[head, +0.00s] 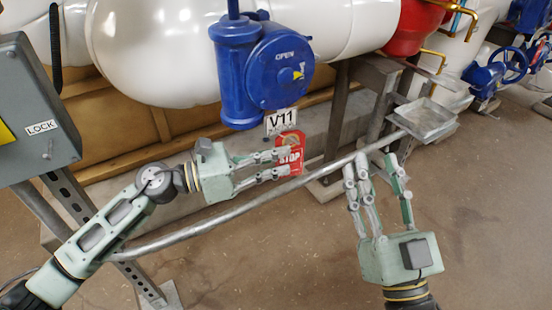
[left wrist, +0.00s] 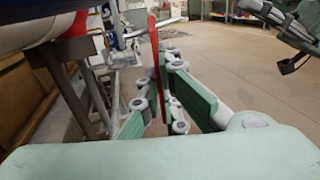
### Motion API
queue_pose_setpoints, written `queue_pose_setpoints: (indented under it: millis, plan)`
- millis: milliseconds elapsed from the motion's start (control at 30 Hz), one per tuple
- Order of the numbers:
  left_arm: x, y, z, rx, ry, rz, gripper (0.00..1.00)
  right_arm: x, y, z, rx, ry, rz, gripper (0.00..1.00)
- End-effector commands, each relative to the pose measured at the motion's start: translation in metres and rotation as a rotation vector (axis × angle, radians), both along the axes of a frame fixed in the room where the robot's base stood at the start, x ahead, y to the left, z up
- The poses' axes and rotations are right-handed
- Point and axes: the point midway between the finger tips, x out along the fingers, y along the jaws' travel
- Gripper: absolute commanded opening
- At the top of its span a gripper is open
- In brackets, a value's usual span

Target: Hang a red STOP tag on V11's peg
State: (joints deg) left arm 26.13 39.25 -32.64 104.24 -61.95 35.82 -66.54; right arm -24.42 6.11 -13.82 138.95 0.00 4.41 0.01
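A red STOP tag (head: 297,159) is at my left gripper's fingertips, just below the white V11 label (head: 280,122) in the head view. My left gripper (head: 286,161) points right, its fingers close together over the tag. In the left wrist view the tag (left wrist: 159,60) is edge-on between the fingers (left wrist: 160,95), which look closed on it. The blue valve V11 (head: 262,70), with an OPEN dial, is above. I cannot make out the peg, nor whether the tag touches it. My right gripper (head: 373,165) is open and empty, pointing up.
A grey metal tray (head: 424,120) stands right of the valve, above my right gripper. A long grey rail (head: 240,206) crosses diagonally below my left gripper. A grey LOCK box (head: 35,105) is at left. White tanks (head: 150,50) fill the back. Floor at lower right is clear.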

Motion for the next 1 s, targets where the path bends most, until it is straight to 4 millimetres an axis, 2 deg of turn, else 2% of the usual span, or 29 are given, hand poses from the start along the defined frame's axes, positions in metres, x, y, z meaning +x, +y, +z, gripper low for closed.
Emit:
queue_pose_setpoints:
  millis: [100, 200, 400, 767, 867, 1000]
  plan:
    - [0.000, 0.000, 0.000, 0.000, 0.000, 0.000, 0.00, 0.000, 0.000, 0.000, 0.000, 0.001, 0.000, 0.40]
    - [0.000, 0.000, 0.000, 0.000, 0.000, 0.000, 0.11, 0.000, 0.000, 0.000, -0.001, 0.002, 0.000, 0.40]
    - [0.000, 0.000, 0.000, 0.000, 0.000, 0.000, 0.27, 0.000, 0.000, 0.000, -0.001, 0.003, 0.000, 0.40]
    - [-0.002, 0.005, -0.001, 0.001, 0.000, 0.001, 0.27, 0.000, -0.001, 0.001, -0.001, 0.002, -0.003, 0.40]
    - [-0.006, 0.017, -0.002, 0.002, 0.003, 0.002, 0.27, 0.000, -0.001, 0.000, -0.001, 0.002, -0.003, 0.40]
    - [-0.017, 0.044, -0.002, 0.004, 0.005, 0.003, 0.27, 0.000, -0.001, 0.000, -0.001, 0.002, -0.001, 0.40]
